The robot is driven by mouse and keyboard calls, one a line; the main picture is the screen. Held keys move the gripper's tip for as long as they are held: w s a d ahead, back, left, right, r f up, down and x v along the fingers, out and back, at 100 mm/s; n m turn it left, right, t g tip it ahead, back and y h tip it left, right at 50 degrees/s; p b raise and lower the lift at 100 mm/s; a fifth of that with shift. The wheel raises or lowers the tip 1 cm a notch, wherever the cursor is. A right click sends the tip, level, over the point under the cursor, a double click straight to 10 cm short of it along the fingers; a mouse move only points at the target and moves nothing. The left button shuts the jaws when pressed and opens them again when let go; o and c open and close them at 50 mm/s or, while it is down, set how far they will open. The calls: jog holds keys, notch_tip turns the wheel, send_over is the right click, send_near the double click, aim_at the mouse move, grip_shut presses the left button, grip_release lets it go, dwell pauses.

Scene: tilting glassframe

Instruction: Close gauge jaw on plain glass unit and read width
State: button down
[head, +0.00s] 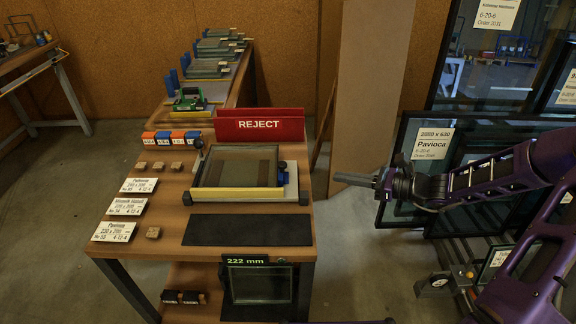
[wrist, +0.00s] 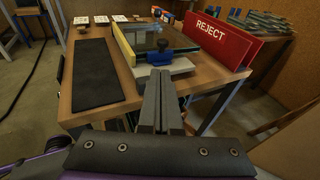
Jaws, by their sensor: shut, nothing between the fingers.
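A plain glass unit (head: 240,165) with a dark edge lies flat on a pale gauge bed (head: 293,184) on the bench. A yellow bar (head: 237,194) runs along its near edge. A blue block (head: 283,166), which may be the gauge jaw, sits at its right side; whether it touches the glass is unclear. The blue block (wrist: 162,46) also shows beyond my fingers in the wrist view. A dark panel (head: 245,261) at the bench front reads "222 mm". My gripper (head: 364,179) is shut and empty, right of the bench, apart from the gauge.
A red REJECT holder (head: 259,125) stands behind the gauge. A black mat (head: 247,230) lies in front, with white cards (head: 114,231) and small wooden blocks at left. Framed glass panes (head: 435,150) stand at right. Open floor lies between bench and panes.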

jog(key=b, duration=0.2)
send_near(284, 165)
jog(key=x, duration=0.6)
jog(key=shift+w+f, duration=0.2)
jog(key=shift+f, duration=0.05)
jog(key=shift+a+p, duration=0.35)
jog(key=shift+a, duration=0.15)
jog(key=shift+a+r, duration=0.1)
